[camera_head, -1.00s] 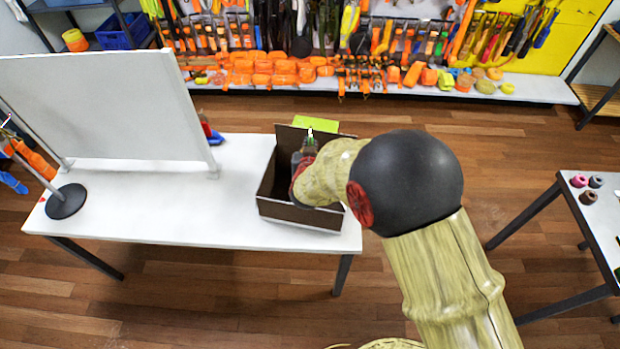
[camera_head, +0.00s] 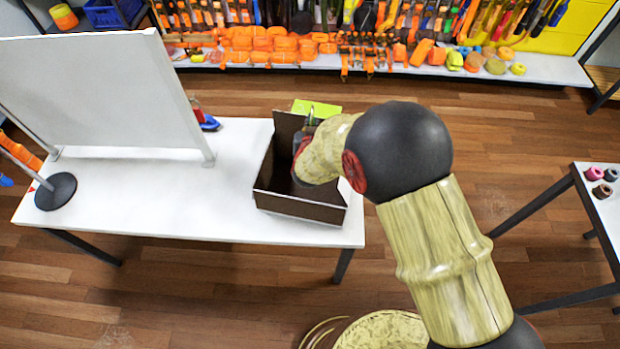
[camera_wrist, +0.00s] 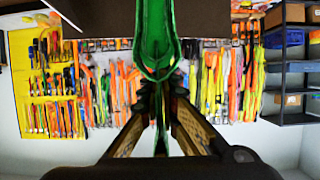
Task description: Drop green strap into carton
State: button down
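The green strap (camera_wrist: 155,35) fills the upper middle of the wrist view as a loop, and a narrow green length continues down between my fingers. My gripper (camera_wrist: 158,92) has its fingertips together on the strap. The carton (camera_head: 298,206) is a dark brown open box with raised flaps at the right end of the white table. In the head view my wrist is over the carton's right part and hides much of its inside. My fingers are mostly hidden there. A dark brown panel (camera_wrist: 100,14) lies across the top of the wrist view; I cannot tell which part it is.
A white upright panel (camera_head: 100,95) on a stand fills the table's left side. A yellow-green item (camera_head: 325,108) shows behind the carton. A small table (camera_head: 605,205) with spools stands right. A strap wall is behind.

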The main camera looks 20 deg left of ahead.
jog(key=shift+f, duration=0.75)
jog(key=c, duration=2)
grip_release()
jog(key=shift+o, duration=0.2)
jog(key=shift+s, duration=0.1)
jog(key=v, duration=1.2)
jog(key=shift+f, duration=0.1)
